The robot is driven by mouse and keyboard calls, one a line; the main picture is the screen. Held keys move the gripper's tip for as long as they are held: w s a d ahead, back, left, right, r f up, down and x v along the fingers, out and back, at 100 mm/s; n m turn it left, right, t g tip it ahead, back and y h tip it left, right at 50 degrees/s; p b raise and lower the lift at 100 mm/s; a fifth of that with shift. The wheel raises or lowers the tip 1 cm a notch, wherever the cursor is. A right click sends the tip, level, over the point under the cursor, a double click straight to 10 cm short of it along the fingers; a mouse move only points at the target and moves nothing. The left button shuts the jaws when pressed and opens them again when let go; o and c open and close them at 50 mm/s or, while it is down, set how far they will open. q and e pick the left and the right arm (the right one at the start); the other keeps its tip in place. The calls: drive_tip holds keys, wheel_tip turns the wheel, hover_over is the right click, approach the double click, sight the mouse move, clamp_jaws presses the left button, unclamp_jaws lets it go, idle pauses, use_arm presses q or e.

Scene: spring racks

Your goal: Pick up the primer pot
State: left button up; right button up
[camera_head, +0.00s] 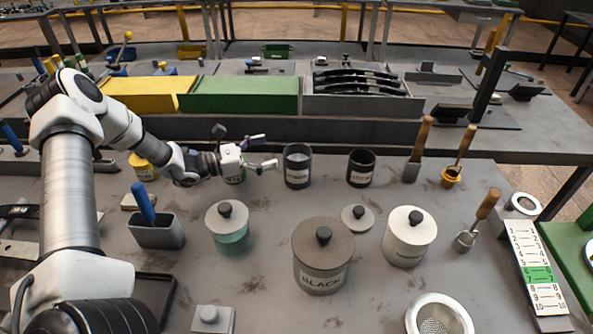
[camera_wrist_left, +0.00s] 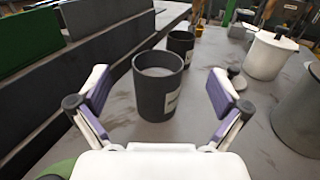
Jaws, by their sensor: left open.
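My left gripper (camera_head: 262,150) is open and empty, with its fingers pointing right toward a dark open pot (camera_head: 297,168) with a pale label. In the left wrist view this dark pot (camera_wrist_left: 158,92) stands upright ahead, between the lines of the two spread fingers, apart from them. Its contents look grey. A smaller dark pot (camera_head: 361,169) with a label stands to its right, and also shows behind it in the wrist view (camera_wrist_left: 181,44). The labels on both are too small to read, so I cannot tell which is the primer pot. My right gripper is not in view.
A large lidded pot marked BLACK (camera_head: 322,270), a white lidded pot (camera_head: 408,238) and a green lidded pot (camera_head: 231,232) stand nearer. A loose lid (camera_head: 357,217) lies between them. A grey ledge (camera_head: 350,131) runs behind the dark pots. Brushes stand right.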

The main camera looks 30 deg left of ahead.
sight(285, 170)
use_arm(q)
wheel_tip(285, 170, down, 9)
drive_tip(key=b, duration=0.6)
drive_tip(key=shift+w+r, duration=0.1)
drive_tip(key=b+x, duration=0.2)
drive_tip(key=x, duration=0.5)
drive_tip(key=shift+w+d+r, duration=0.1)
drive_tip(key=shift+d, duration=0.05)
drive_tip(key=shift+w, duration=0.2)
drive_tip(key=shift+s+r, duration=0.1)
drive_tip(key=shift+c, duration=0.7)
drive_tip(key=c, duration=1.5)
